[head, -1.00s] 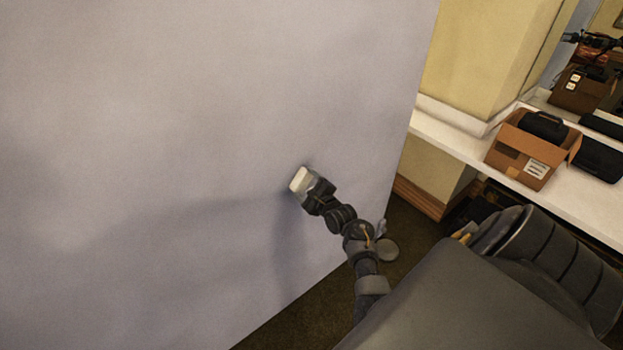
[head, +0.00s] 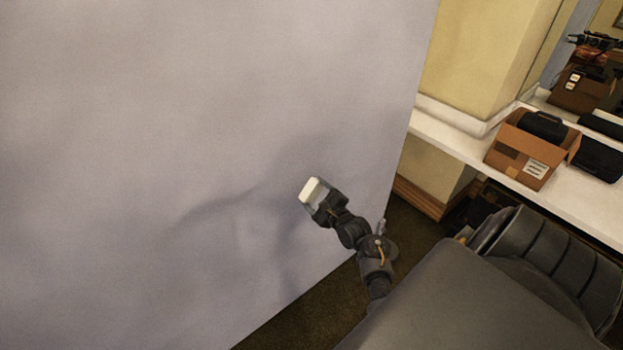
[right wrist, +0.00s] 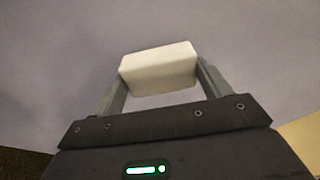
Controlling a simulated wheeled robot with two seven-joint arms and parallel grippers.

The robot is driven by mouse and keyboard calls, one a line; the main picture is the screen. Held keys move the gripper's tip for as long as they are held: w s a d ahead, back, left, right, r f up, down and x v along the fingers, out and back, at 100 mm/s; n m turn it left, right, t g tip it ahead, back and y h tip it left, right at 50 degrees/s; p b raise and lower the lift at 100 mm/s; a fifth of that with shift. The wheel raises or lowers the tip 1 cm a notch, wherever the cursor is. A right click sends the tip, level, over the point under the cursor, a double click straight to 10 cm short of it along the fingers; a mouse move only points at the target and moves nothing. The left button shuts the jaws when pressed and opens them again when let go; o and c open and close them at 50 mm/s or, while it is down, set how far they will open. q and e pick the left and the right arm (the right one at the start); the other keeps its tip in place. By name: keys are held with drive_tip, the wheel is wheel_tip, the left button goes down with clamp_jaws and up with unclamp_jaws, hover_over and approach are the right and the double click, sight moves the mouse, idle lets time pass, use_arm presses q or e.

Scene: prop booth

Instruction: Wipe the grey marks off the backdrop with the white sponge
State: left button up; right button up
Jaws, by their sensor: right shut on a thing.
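The backdrop (head: 190,110) is a large pale grey-lilac upright panel filling the left and middle of the head view. Soft darker patches show on its lower middle; I cannot tell grey marks from shadow there. The white sponge (head: 311,189) is a small block in my right gripper (head: 318,196), in front of the panel's right part. In the right wrist view the sponge (right wrist: 158,69) sits between the two fingers of the right gripper (right wrist: 160,80), with the panel behind it. I cannot tell whether the sponge touches the panel. My left gripper is not in view.
The backdrop's right edge runs down beside dark carpet (head: 318,318). A white counter (head: 450,146) at the right holds an open cardboard box (head: 522,158) with a black item in it and a black case (head: 598,160) beside it. A mirror stands behind.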

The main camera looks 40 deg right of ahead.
drive_tip(key=shift+s, duration=0.15)
drive_tip(key=shift+s+a, duration=0.1)
drive_tip(key=shift+s, duration=1.45)
drive_tip(key=shift+w, duration=0.1)
